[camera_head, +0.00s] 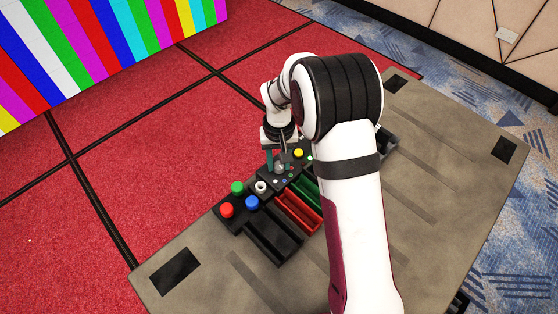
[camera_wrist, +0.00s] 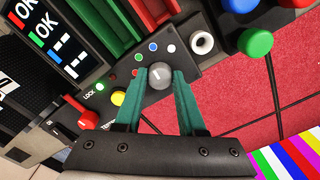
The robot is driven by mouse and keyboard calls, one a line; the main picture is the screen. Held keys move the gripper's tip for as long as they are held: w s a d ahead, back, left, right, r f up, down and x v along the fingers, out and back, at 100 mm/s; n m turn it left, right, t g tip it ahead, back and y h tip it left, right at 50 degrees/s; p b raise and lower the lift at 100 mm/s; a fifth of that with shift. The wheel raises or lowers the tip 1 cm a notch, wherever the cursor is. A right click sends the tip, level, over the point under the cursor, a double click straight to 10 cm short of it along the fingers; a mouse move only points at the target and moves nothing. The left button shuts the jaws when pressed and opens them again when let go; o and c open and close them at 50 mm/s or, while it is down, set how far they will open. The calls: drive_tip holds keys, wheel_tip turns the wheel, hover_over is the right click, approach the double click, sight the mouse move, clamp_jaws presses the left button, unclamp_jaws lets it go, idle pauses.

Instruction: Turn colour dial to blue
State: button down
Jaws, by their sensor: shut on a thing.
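The colour dial (camera_wrist: 160,75) is a grey round knob with a short white pointer line, set in a black panel. Red, green, blue (camera_wrist: 154,47) and white dots lie in an arc around it. The pointer line appears close to upright in the wrist view, but the exact dot it marks is hard to tell. My gripper (camera_wrist: 159,73) has its two green fingers on either side of the knob, shut on it. In the head view my gripper (camera_head: 279,164) reaches down to the panel, and the dial there is small and partly covered.
Red, green and blue buttons (camera_head: 252,202) and a pale round socket (camera_wrist: 202,43) sit beside the dial panel. A yellow button (camera_wrist: 118,98) and a red knob (camera_wrist: 89,118) are on the other side. Red and green trays (camera_head: 297,211) lie nearby. A striped screen (camera_head: 110,45) stands beyond.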

sight(279, 165)
drive_tip(key=shift+m, duration=1.2)
drive_tip(key=c, duration=0.5)
unclamp_jaws()
wheel_tip(279, 165, up, 16)
drive_tip(key=shift+f, duration=0.1)
